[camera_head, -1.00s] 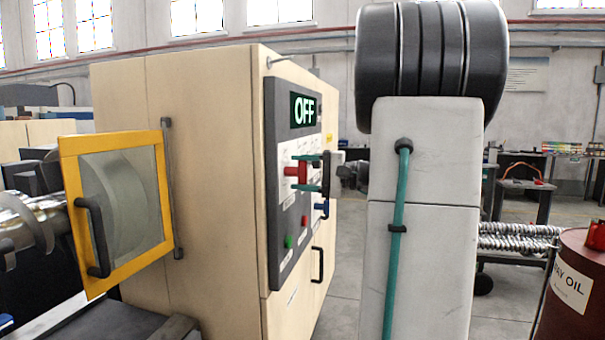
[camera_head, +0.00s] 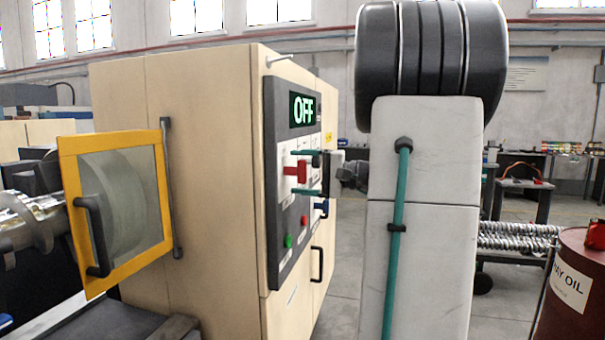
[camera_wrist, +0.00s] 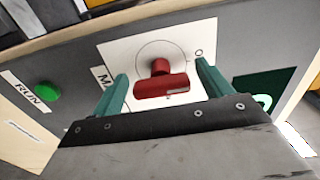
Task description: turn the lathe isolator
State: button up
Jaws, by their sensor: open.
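The lathe isolator is a red handle (camera_head: 296,171) on a white plate on the machine's dark control panel (camera_head: 275,190). In the wrist view the red handle (camera_wrist: 161,85) lies crosswise between the two teal fingers, with a gap on each side. My gripper (camera_head: 305,171) is open in front of the panel, one finger above the handle and one below it. In the wrist view my gripper (camera_wrist: 160,90) shows both fingertips close to the plate; whether they touch it I cannot tell. The display (camera_head: 303,109) above reads OFF.
A green button (camera_head: 288,241), labelled RUN in the wrist view, and a red button (camera_head: 304,221) sit lower on the panel. A yellow-framed guard (camera_head: 68,230) stands at left, an oil barrel (camera_head: 575,290) at right.

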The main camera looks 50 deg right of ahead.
jog(key=v, duration=0.7)
jog(key=shift+s, duration=0.4)
jog(key=shift+d, duration=0.15)
jog(key=s+a+f+g, duration=0.2)
jog(key=a+f+g, duration=0.95)
jog(key=a, duration=0.55)
jog(key=s+a+f+n+g+h, duration=0.2)
jog(key=s+a+n, duration=0.3)
jog(key=a, duration=0.5)
jog(key=s+a+f+n+g+h, duration=0.1)
jog(key=s+a+f+n+h, duration=0.2)
jog(key=s+a+n+h, duration=0.2)
jog(key=a+n, duration=0.3)
jog(key=a, duration=0.1)
jog(key=shift+a+f+g, duration=0.25)
jog(key=shift+a+g, duration=0.1)
jog(key=shift+a, duration=0.05)
jog(key=shift+s, duration=0.1)
